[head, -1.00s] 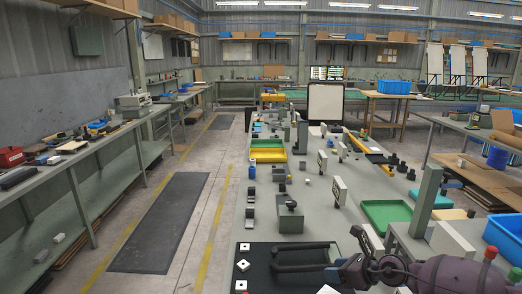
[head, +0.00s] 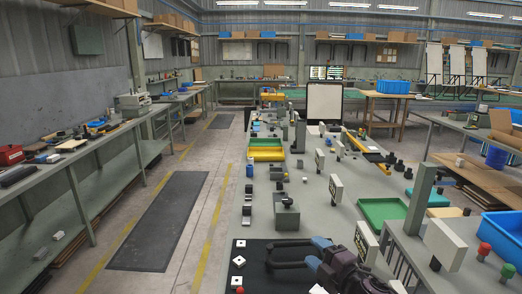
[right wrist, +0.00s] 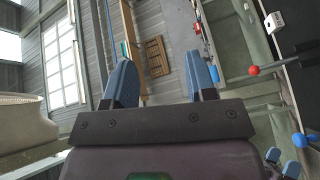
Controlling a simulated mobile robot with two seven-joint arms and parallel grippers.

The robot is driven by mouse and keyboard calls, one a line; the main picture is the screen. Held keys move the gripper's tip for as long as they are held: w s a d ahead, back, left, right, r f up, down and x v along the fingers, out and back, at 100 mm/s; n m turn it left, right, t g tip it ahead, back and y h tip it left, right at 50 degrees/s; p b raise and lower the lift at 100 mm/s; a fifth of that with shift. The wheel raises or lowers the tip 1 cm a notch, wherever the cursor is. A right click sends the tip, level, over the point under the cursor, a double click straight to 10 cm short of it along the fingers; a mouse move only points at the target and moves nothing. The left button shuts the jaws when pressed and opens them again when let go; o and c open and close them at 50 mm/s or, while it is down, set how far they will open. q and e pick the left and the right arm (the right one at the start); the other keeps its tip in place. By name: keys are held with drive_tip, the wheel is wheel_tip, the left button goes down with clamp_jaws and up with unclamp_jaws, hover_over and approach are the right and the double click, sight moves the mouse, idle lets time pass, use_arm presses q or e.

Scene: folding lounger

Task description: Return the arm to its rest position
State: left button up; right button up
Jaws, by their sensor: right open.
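My right gripper (head: 315,251) is at the bottom of the head view, with a dark purple body and blue fingers. It is over or near the black mat (head: 255,252) at the table's front edge. In the right wrist view, its two blue fingers (right wrist: 162,75) stand apart with nothing between them. Dark bent bars (head: 285,245) lie just left of the fingers in the head view; I cannot tell whether they touch. I cannot make out my left gripper.
The long grey table (head: 315,210) carries a grey block (head: 287,215), upright white panels (head: 336,189) and a green tray (head: 382,213). A blue bin (head: 500,228) and red knobs (head: 484,250) are at the right. The aisle with a dark floor mat (head: 160,220) is free.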

drive_tip(key=s+d+f+m+h, duration=0.2)
drive_tip(key=s+d+f+m, duration=0.1)
drive_tip(key=s+f+m, duration=0.1)
drive_tip(key=s+d+f+m+h, duration=0.2)
drive_tip(key=s+f+m, duration=0.2)
drive_tip(key=m, duration=0.3)
drive_tip(key=s+d+f+m+h, duration=0.2)
drive_tip(key=s+d+f+m, duration=0.1)
drive_tip(key=s+f+m, duration=0.1)
drive_tip(key=shift+s+d+f+m+h+b, duration=0.15)
drive_tip(key=shift+s+f+m+h, duration=0.05)
drive_tip(key=shift+s+m, duration=0.2)
drive_tip(key=shift+s+d+f+m+h+b, duration=0.2)
drive_tip(key=shift+s+m, duration=0.1)
drive_tip(key=shift+s, duration=0.1)
drive_tip(key=s+d+f+m+g+h, duration=0.1)
drive_tip(key=s+d+f+m, duration=0.1)
drive_tip(key=s+f, duration=0.3)
drive_tip(key=s+d+f+m+g+h, duration=0.2)
drive_tip(key=s+f, duration=0.3)
drive_tip(key=s, duration=0.6)
drive_tip(key=shift+d+f+g, duration=0.3)
drive_tip(key=shift+d, duration=0.4)
